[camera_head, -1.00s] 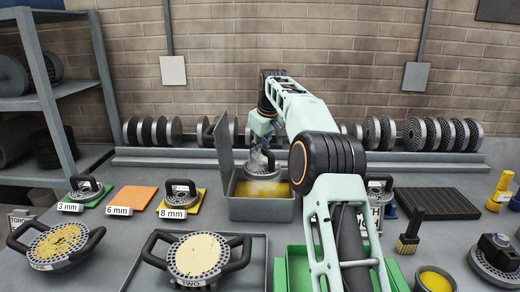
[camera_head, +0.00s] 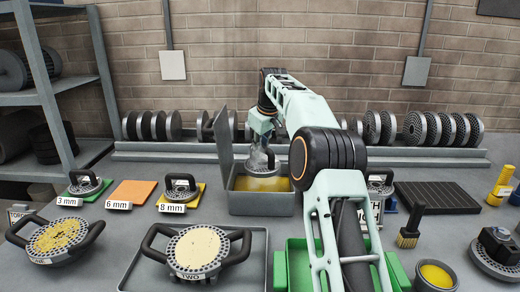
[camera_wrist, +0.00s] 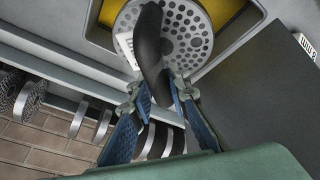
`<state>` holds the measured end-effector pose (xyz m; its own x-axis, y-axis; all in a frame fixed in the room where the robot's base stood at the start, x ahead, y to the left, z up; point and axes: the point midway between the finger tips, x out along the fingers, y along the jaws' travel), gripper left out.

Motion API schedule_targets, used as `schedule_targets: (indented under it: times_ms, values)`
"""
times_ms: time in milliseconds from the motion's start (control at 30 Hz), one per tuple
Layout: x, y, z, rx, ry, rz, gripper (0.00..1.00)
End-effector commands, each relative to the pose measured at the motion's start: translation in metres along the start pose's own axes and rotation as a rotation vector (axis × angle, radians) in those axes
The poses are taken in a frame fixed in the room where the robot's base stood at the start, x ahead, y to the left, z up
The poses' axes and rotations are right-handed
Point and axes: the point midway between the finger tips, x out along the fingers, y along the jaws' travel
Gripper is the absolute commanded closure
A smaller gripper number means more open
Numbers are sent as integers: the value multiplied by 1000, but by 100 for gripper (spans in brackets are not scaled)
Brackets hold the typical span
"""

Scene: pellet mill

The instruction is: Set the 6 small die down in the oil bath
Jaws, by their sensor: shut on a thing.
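My gripper (camera_wrist: 160,92) is shut on the black arched handle (camera_wrist: 150,45) of the small die, a grey disc full of holes (camera_wrist: 188,32). In the head view the die (camera_head: 257,160) is over the far part of the oil bath, a grey open box (camera_head: 262,205) with yellow oil (camera_head: 262,184) inside and its lid (camera_head: 223,140) standing up on the left. Yellow oil shows beside the disc in the wrist view. I cannot tell whether the disc touches the oil. My fingers (camera_head: 262,145) are partly hidden in the head view.
An empty orange 6 mm pad (camera_head: 134,192) lies left of the bath, between dies on a green pad (camera_head: 88,186) and a yellow pad (camera_head: 182,193). A large die (camera_head: 198,250) lies in front. A rack of discs (camera_head: 300,152) runs behind the bath.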

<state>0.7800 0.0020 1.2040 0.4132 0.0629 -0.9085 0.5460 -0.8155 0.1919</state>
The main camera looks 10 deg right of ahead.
Motion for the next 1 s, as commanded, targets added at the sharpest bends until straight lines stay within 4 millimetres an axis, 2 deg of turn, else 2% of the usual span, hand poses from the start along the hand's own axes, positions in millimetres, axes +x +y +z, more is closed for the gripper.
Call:
schedule_targets:
  times_ms: [1000]
  values:
    - [7,-2,3,0,7,5,100]
